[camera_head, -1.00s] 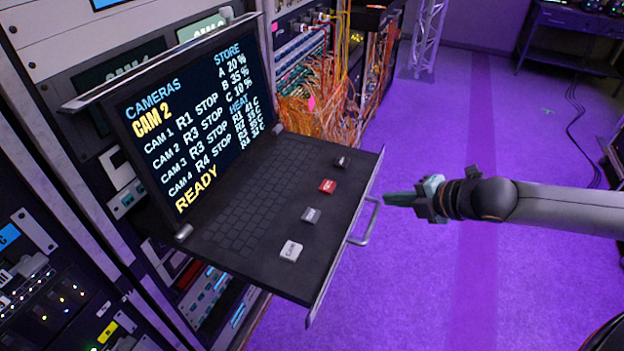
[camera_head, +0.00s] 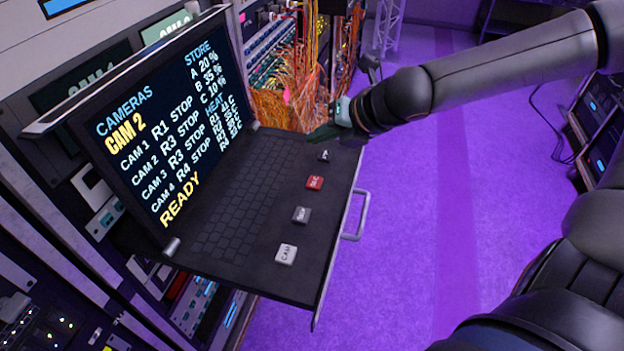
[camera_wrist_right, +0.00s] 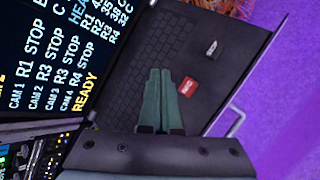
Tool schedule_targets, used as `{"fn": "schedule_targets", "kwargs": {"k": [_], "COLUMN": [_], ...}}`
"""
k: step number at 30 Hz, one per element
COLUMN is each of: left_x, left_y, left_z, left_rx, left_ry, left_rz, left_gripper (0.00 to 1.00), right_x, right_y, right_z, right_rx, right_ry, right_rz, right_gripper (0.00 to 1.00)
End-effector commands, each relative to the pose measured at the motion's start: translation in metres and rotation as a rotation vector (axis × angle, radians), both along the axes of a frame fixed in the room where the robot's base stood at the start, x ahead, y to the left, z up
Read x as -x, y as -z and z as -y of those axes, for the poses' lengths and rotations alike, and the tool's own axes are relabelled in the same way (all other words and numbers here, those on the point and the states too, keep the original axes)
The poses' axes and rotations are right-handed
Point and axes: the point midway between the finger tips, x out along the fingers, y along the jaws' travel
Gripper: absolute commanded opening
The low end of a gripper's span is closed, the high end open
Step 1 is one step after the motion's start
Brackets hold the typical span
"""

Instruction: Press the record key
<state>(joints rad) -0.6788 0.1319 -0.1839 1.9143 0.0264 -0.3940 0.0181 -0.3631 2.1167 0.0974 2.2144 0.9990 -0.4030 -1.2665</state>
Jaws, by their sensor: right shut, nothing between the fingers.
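The red record key (camera_head: 314,183) sits on the right side of the dark pull-out keyboard (camera_head: 240,240), between a dark key (camera_head: 324,156) and a grey key (camera_head: 302,214). My right gripper (camera_head: 318,136) is shut and empty, over the far end of the keyboard and beyond the red key in the head view. In the right wrist view its green fingertips (camera_wrist_right: 160,74) show together, just left of the red key (camera_wrist_right: 187,86). I cannot tell how high they are above the keyboard. The screen (camera_head: 170,120) reads CAM 2, READY, with STOP on every camera line. My left gripper is out of view.
A white CAM key (camera_head: 286,254) is nearest on the keyboard. A metal handle (camera_head: 357,216) sticks out from its right edge. Rack panels stand left, and orange cables (camera_head: 290,105) hang behind. The purple floor to the right is open.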

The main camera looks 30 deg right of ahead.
Motion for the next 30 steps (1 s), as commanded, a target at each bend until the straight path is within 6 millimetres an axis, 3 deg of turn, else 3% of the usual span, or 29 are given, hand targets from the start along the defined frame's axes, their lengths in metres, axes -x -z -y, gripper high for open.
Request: {"fn": "schedule_targets", "kwargs": {"k": [5, 11, 18, 24, 30], "left_x": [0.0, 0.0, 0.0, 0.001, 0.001], "left_y": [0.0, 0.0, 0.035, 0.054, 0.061], "left_z": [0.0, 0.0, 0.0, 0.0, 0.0], "left_rx": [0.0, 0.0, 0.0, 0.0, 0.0], "left_ry": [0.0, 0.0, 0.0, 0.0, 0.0], "left_rz": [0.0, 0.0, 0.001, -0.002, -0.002], "left_gripper": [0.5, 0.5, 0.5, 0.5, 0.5], "right_x": [0.0, 0.001, 0.0, 0.0, 0.0], "right_y": [0.003, 0.021, 0.061, 0.081, 0.088], "right_z": [0.0, 0.0, 0.0, 0.0, 0.0], "right_rx": [-0.002, -0.007, -0.002, 0.0, -0.001], "right_ry": [0.002, 0.004, 0.003, 0.002, 0.001], "right_rz": [-0.001, -0.005, 0.0, 0.0, 0.0], "right_gripper": [0.0, 0.0, 0.0, 0.0, 0.0]}}
